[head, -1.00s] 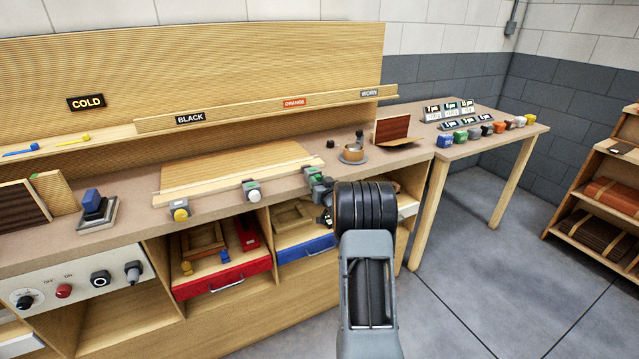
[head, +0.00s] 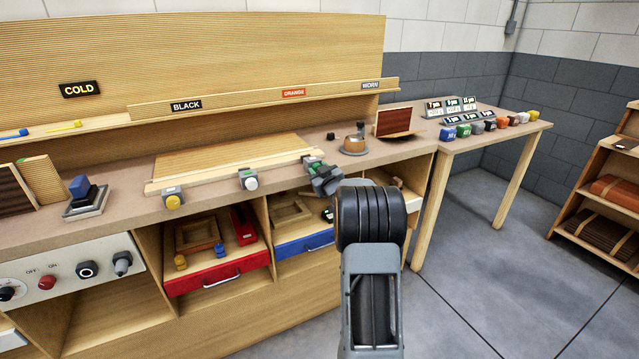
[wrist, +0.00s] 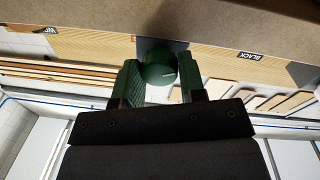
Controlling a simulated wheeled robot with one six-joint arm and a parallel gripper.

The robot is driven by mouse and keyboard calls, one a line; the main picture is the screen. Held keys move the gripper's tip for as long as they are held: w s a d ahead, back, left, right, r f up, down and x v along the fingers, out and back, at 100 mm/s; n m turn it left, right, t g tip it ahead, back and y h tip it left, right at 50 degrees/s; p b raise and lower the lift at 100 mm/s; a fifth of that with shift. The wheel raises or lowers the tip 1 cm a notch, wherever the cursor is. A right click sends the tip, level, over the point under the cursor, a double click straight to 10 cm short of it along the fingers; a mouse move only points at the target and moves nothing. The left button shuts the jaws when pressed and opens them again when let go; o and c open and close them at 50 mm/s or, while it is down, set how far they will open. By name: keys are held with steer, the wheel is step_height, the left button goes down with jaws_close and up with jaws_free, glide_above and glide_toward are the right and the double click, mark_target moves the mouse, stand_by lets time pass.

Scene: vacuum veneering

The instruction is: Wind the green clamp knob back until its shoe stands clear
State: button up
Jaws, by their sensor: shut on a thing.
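The green clamp (head: 308,160) is at the bench's front edge, to the right of the white-knobbed and yellow-knobbed clamps. In the wrist view its round green knob (wrist: 158,72) sits between the two green finger pads of my gripper (wrist: 160,82). A pale line shows on the knob's face. My gripper (head: 326,180) is shut on the knob in the head view too, where it hides most of the knob. I cannot make out the clamp's shoe or whether it touches the board behind it.
A long pale board (head: 235,160) lies on the bench behind the clamps. The yellow knob (head: 173,202) and white knob (head: 249,181) stand to the left. A copper pot (head: 354,145) is behind my gripper. Red (head: 217,274) and blue (head: 305,245) drawers are below.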

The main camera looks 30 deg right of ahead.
steer(key=m+y+b, duration=0.1)
steer(key=m+b, duration=1)
steer(key=m, duration=0.6)
steer(key=m+y+b, duration=0.1)
steer(key=m+b, duration=1)
steer(key=m, duration=0.7)
steer(key=shift+d, duration=0.1)
stand_by(0.3)
steer(key=o, duration=0.9)
